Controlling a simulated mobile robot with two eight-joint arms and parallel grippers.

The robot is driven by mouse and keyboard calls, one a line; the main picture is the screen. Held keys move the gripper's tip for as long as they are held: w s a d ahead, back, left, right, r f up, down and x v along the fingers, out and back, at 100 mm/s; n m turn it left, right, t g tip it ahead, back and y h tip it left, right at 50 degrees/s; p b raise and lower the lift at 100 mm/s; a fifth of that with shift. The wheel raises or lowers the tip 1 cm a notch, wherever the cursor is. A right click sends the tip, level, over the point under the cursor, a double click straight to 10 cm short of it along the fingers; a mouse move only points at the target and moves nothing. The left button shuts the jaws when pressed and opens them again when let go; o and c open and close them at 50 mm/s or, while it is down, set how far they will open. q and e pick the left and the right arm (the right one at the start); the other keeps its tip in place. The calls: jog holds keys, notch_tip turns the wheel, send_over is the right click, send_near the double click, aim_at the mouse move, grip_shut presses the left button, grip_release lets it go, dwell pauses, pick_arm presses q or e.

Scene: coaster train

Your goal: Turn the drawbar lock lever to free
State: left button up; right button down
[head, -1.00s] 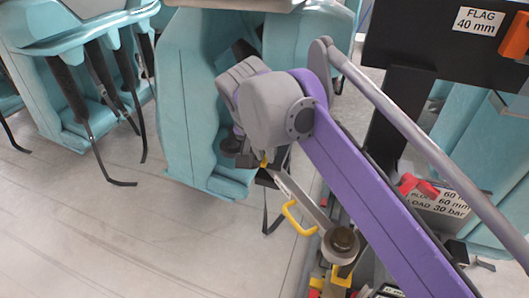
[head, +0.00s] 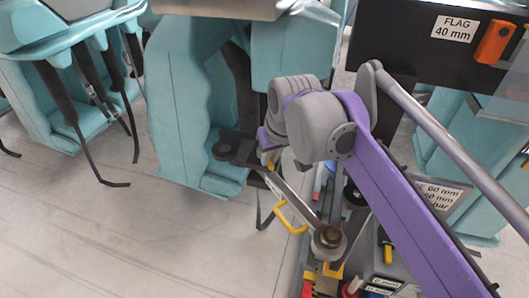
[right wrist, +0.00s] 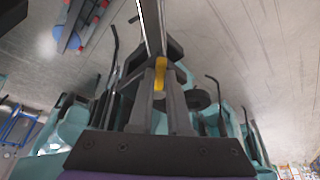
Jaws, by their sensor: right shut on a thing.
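My right gripper (head: 268,163) is at the outer end of a grey metal bar, which I take to be the drawbar (head: 295,198). Its fingers are shut on a small yellow lever, which shows between them in the right wrist view (right wrist: 159,74). The fingers hide part of the lever, so I cannot read its lock position. A black flat piece with a round end (head: 227,148) sticks out to the left beside the gripper. A yellow loop handle (head: 292,217) is on the bar's side. The bar's other end meets a round grey pivot (head: 328,241). My left gripper is out of view.
Teal coaster cars (head: 190,110) stand close behind the gripper. A black board with a "FLAG 40 mm" label (head: 454,29) and an orange block (head: 494,41) is at upper right. Open grey floor (head: 120,230) lies at lower left.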

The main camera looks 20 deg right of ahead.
jog(key=n, duration=0.1)
jog(key=d+n+y+p, duration=0.1)
jog(key=d+n+p, duration=0.1)
jog(key=n, duration=0.1)
jog(key=shift+w+r+y, duration=0.15)
jog(key=shift+w+y, duration=0.15)
jog(key=shift+w+d+n+g+y+p, duration=0.15)
jog(key=shift+n+g+y+p, duration=0.05)
jog(key=shift+n, duration=0.35)
jog(key=shift+w+d+n+g+y+p, duration=0.1)
jog(key=shift+d+n+g+y+p, duration=0.1)
jog(key=shift+n, duration=0.35)
jog(key=c, duration=0.9)
grip_release()
jog(key=shift+o, duration=0.2)
jog(key=v, duration=1)
jog(key=shift+r+p, duration=0.3)
jog(key=shift+p, duration=0.1)
jog(key=shift+s, duration=0.1)
